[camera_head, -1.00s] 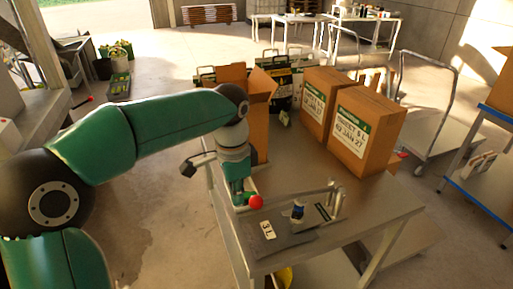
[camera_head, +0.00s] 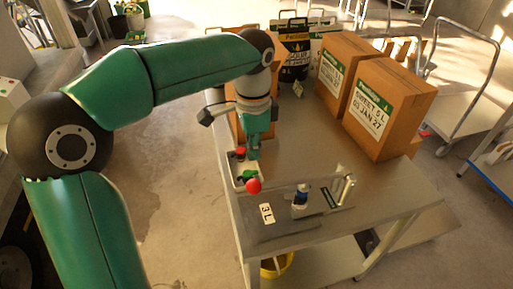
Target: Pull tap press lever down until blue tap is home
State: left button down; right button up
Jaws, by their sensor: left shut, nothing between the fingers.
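The tap press stands on the front of the metal table (camera_head: 385,208). Its lever (camera_head: 290,182) runs left from the upright press frame (camera_head: 343,187) to a red ball knob (camera_head: 253,186) and looks nearly level. The blue tap (camera_head: 300,196), blue with a white part, stands under the lever; I cannot tell how far in it sits. My left gripper (camera_head: 253,154) is shut and empty, pointing down just behind the red knob in the picture, apparently apart from it. My right gripper is out of view.
Cardboard boxes (camera_head: 388,107) stand at the table's back right. A "3 L" card (camera_head: 267,213) lies left of the tap. Small red and green items (camera_head: 240,157) sit beside my left gripper. A trolley (camera_head: 465,95) stands to the right. The table's front right is clear.

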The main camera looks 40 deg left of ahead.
aim_at(253, 181)
pick_arm(q)
jog(key=shift+s+f+b, duration=0.1)
jog(key=shift+f+b, duration=0.5)
jog(key=shift+f, duration=0.15)
jog(key=shift+f+b, duration=3.45)
jog(key=shift+f, duration=0.1)
jog(key=shift+f+b, duration=0.95)
jog(key=shift+b, duration=0.1)
jog(key=shift+f+b, duration=0.85)
jog(key=shift+f, duration=0.5)
jog(key=shift+r, duration=0.1)
notch_tip(253, 181, up, 10)
jog(key=p, duration=1)
jog(key=shift+r, duration=0.1)
